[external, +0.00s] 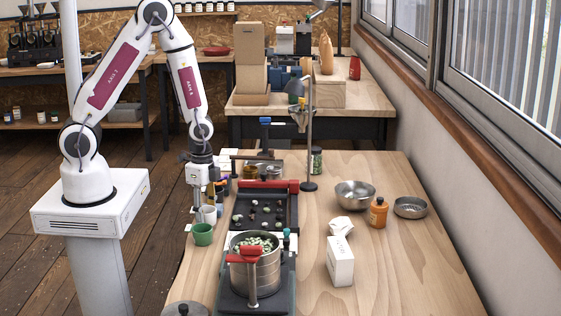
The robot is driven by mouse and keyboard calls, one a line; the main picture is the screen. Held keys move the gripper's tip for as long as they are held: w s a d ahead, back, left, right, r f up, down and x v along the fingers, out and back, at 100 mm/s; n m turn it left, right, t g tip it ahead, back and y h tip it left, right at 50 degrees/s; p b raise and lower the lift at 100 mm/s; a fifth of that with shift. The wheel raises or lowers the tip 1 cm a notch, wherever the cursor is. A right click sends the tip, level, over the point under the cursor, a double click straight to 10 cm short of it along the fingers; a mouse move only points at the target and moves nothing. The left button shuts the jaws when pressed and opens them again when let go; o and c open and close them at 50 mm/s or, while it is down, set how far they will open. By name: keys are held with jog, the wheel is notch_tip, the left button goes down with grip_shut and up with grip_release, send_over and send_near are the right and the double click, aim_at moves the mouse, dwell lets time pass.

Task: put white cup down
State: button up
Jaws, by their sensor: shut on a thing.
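My gripper (199,207) points straight down at the left edge of the wooden table. It is shut on the white cup (209,214), which looks upright between or just beside its fingers. The fingers partly cover the cup. I cannot tell whether the cup's base touches the table. A green cup (202,235) stands upright on the table just in front of the white cup.
Right of my gripper is a dark tray (250,222) with several small pieces. A metal pot (268,275) of green beans stands in front. A steel bowl (355,194), an orange bottle (378,213) and a white box (340,262) stand farther right. The right front table is clear.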

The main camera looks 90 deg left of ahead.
jog(key=shift+f, duration=0.5)
jog(key=shift+f, duration=0.15)
jog(key=o, duration=1.2)
jog(key=shift+c, duration=0.2)
jog(key=shift+r, duration=1.05)
jog(key=shift+s+a+r, duration=0.1)
jog(key=shift+r, duration=1.3)
jog(key=shift+s+r, duration=0.1)
jog(key=shift+r, duration=1.3)
